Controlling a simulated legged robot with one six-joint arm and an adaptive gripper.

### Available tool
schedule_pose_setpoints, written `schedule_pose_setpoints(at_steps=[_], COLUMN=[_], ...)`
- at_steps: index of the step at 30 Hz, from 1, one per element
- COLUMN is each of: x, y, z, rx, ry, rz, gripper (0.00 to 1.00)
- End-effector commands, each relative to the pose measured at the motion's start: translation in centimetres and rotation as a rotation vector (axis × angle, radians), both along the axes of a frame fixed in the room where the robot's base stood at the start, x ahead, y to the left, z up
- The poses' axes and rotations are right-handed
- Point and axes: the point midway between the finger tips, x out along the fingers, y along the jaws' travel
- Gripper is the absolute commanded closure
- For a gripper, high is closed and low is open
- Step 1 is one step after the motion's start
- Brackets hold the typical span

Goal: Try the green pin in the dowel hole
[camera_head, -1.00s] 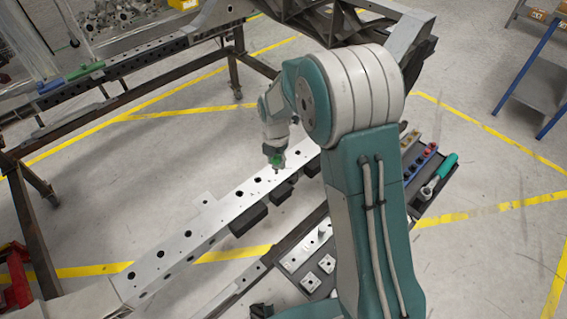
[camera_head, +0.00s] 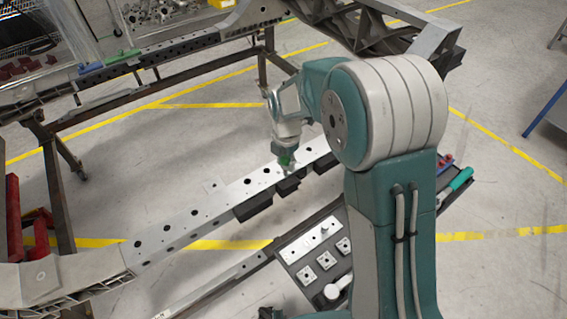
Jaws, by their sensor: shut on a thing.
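The green pin (camera_head: 286,160) shows as a small bright green piece at the tip of my gripper (camera_head: 285,153), which is shut on it and points down. A dark tip shows just below the green. The pin appears over or close to the front edge of a long pale metal beam (camera_head: 208,225) with a row of dark round holes along its top. I cannot tell which hole is the dowel hole, or whether the pin touches the beam. My arm covers the beam's far right part.
Black blocks (camera_head: 253,207) sit along the beam's front side. A dark tray (camera_head: 292,272) with pale plates lies in front, and a green-handled tool (camera_head: 460,180) lies at right. A frame stand (camera_head: 48,170) with steel legs is at left. Open floor lies between.

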Motion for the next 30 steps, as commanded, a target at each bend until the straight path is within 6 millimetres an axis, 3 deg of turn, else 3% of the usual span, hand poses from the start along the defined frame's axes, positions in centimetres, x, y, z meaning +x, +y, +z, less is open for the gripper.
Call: schedule_pose_setpoints(at_steps=[30], x=[0.1], y=[0.3], z=[5.2], rx=[-0.002], ry=[-0.001], rz=[0.000], gripper=[1.00])
